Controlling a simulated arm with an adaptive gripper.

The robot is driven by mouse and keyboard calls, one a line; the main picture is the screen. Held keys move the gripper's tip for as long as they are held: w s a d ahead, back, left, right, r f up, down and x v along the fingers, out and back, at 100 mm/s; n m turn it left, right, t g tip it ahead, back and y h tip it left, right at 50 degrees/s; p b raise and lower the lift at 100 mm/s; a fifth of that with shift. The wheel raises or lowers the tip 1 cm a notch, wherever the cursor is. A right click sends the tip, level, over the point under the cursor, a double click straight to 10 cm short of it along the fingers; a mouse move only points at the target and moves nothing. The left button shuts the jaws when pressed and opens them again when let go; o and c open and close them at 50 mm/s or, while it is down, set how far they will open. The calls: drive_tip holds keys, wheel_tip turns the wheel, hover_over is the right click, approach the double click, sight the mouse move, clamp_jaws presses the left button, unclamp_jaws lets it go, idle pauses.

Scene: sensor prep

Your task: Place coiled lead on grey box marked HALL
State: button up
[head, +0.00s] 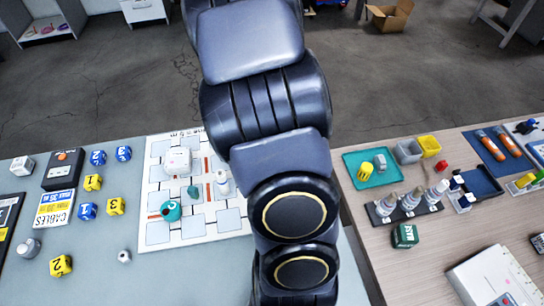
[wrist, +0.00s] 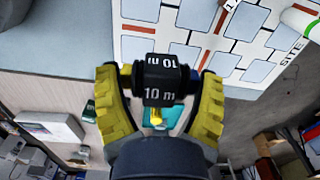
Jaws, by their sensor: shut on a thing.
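My gripper (wrist: 158,76) is shut on a black piece marked "10 m" (wrist: 160,95), with yellow parts at its side and below; it looks like the coiled lead. The gripper and this piece are hidden behind my arm in the head view. A white board (head: 150,190) with printed grey boxes lies on the left table, and it shows at the top of the wrist view (wrist: 228,42), marked "SITE". The held piece appears in front of the board's near side in the wrist view. I cannot read HALL on any grey box.
On the board stand a white block (head: 178,160), a teal round piece (head: 171,210) and a small white bottle (head: 222,183). Several yellow and blue number cubes (head: 92,183) lie left of it. The right table holds a teal tray (head: 366,168) and a green cube (head: 405,236).

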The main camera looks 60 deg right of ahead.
drive_tip(key=shift+s+a+r, duration=0.3)
drive_tip(key=shift+s+a, duration=0.05)
drive_tip(key=shift+a, duration=0.1)
drive_tip(key=w+a+r+n, duration=0.2)
drive_tip(key=w+a+n, duration=0.3)
drive_tip(key=w+n, duration=0.35)
drive_tip(key=w+a+r+n, duration=0.2)
drive_tip(key=w+a+n, duration=0.2)
drive_tip(key=w+n, duration=0.45)
hover_over(177, 156)
drive_tip(key=s, duration=0.1)
drive_tip(key=f, duration=0.8)
drive_tip(key=shift+a+f, duration=0.25)
drive_tip(key=shift+f, duration=0.05)
drive_tip(key=shift+w+d+f, duration=0.25)
drive_tip(key=shift+w+f, duration=0.2)
drive_tip(key=shift+f, duration=0.2)
drive_tip(key=shift+w+f, duration=0.15)
drive_tip(key=shift+f, duration=1.4)
drive_tip(key=shift+f, duration=0.15)
